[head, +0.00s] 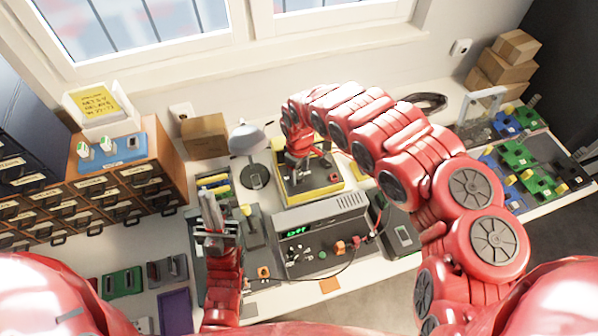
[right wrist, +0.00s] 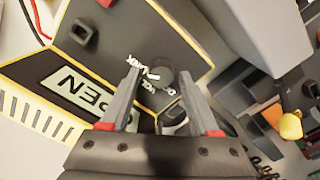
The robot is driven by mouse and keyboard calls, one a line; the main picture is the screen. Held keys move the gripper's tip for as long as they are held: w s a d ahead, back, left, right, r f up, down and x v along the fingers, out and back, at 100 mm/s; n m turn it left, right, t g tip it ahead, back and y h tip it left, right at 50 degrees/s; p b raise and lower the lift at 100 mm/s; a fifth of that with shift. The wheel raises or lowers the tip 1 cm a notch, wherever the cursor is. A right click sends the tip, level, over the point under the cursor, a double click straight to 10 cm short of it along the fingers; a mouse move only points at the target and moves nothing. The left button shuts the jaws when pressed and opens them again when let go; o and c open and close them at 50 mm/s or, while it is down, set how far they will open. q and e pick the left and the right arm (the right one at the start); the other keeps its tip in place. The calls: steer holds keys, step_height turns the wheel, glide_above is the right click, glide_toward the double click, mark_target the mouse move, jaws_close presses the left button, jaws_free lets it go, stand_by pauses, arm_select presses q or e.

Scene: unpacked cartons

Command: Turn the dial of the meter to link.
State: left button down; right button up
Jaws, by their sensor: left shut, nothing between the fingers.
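The meter, a black box with yellow edges (head: 327,191), sits on the table below my right gripper (head: 302,172). In the right wrist view the meter (right wrist: 40,72) shows a pale display with the letters "PEN" legible. Its round dark dial (right wrist: 160,82) has small white labels around it, not clearly readable, and a white mark beside it. My right gripper (right wrist: 160,72) is open, with one finger on each side of the dial; I cannot tell whether they touch it. My left gripper (head: 210,205) is shut and empty, upright at the left, away from the meter.
A grey instrument with a green readout (head: 318,235) stands in front of the meter. A lamp (head: 252,165) and a cardboard box (head: 205,137) stand left of it. Drawer cabinets (head: 85,205) fill the left. Green and blue modules (head: 520,165) lie at the right.

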mark_target(300, 175)
steer(key=shift+o, duration=0.3)
step_height(300, 175, up, 6)
steer(key=shift+d, duration=0.15)
step_height(300, 175, up, 11)
steer(key=p, duration=0.5)
steer(key=shift+r, duration=0.2)
